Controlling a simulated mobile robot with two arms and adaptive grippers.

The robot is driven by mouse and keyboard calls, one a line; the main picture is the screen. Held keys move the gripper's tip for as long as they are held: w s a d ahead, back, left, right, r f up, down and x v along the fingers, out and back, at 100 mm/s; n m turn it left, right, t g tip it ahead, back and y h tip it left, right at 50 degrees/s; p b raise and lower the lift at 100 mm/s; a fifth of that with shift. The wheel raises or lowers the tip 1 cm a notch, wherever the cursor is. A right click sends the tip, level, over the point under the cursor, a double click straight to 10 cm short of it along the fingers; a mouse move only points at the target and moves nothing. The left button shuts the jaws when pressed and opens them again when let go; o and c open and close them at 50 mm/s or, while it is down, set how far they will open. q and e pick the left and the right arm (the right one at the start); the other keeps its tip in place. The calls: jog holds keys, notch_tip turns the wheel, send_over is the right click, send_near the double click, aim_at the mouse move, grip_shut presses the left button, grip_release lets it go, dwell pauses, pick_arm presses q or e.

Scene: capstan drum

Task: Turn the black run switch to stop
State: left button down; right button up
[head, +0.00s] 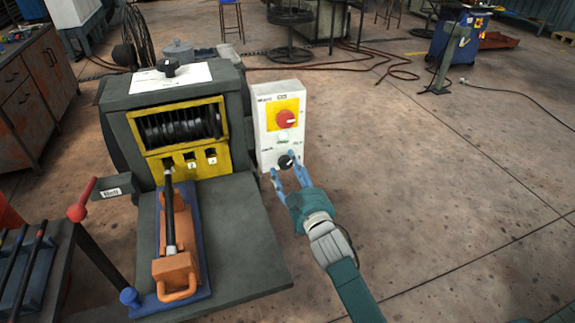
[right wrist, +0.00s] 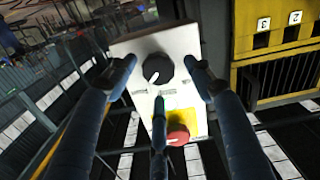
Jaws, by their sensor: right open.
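A white control box (head: 262,140) stands right of the drum machine. A black knob (head: 286,162) with a white pointer mark sits low on its face; in the right wrist view the knob (right wrist: 158,68) shows with its mark slanting down-left. Its labels are too small to read. My right gripper (head: 283,172) is open at this knob. In the right wrist view its fingertips (right wrist: 159,66) stand on either side of the knob, apparently with gaps; contact cannot be told. My left gripper is not in view.
A red knob (head: 286,119) on a yellow plate sits above the black knob. The machine (head: 125,100) bears another black knob (head: 168,66) on a white top plate. An orange clamp (head: 175,268) is on its front plate.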

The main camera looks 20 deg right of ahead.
jog(key=shift+w, duration=0.8)
jog(key=c, duration=1.1)
jog(key=shift+c, duration=0.2)
